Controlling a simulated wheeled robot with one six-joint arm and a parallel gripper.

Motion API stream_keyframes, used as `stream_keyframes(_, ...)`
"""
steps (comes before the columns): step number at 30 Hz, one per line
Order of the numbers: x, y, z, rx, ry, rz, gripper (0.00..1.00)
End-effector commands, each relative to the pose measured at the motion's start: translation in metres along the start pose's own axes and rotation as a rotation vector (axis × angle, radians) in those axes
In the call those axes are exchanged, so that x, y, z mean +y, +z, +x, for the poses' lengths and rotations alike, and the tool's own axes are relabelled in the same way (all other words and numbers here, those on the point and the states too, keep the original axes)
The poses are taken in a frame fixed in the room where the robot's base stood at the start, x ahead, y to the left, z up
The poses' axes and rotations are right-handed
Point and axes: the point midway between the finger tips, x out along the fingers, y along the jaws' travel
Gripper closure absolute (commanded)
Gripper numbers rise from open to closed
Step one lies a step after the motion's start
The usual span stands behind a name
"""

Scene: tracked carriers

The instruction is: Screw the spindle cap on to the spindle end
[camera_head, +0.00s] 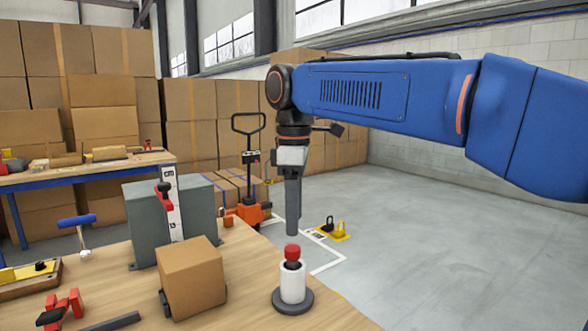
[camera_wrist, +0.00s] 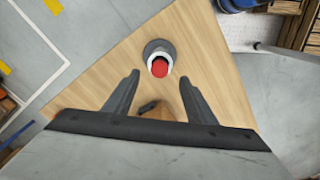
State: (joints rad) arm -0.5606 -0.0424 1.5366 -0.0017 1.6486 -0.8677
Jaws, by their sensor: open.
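A red cap (camera_head: 292,252) sits on top of an upright white cylinder (camera_head: 292,283) with a round dark grey base (camera_head: 293,301), near the table's right edge. I take the red piece for the spindle cap; the spindle end is hidden under or inside it. In the wrist view the red cap (camera_wrist: 159,68) shows just beyond my fingertips, near the middle between them. My gripper (camera_head: 296,240) points down, just above the cap. In the wrist view my gripper (camera_wrist: 158,77) has its two fingers apart with nothing between them.
A cardboard box (camera_head: 190,278) stands left of the white cylinder on the wooden table (camera_head: 245,270). An orange pallet jack (camera_head: 248,212) is on the floor beyond.

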Motion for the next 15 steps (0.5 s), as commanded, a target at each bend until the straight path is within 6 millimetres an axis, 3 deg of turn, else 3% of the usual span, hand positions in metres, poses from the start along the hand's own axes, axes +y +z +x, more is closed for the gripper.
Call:
stream_keyframes(9,0.001,-0.001,-0.064,0.002,0.002,0.000,0.49)
stream_keyframes(15,0.001,-0.001,-0.091,0.001,0.001,0.000,0.49)
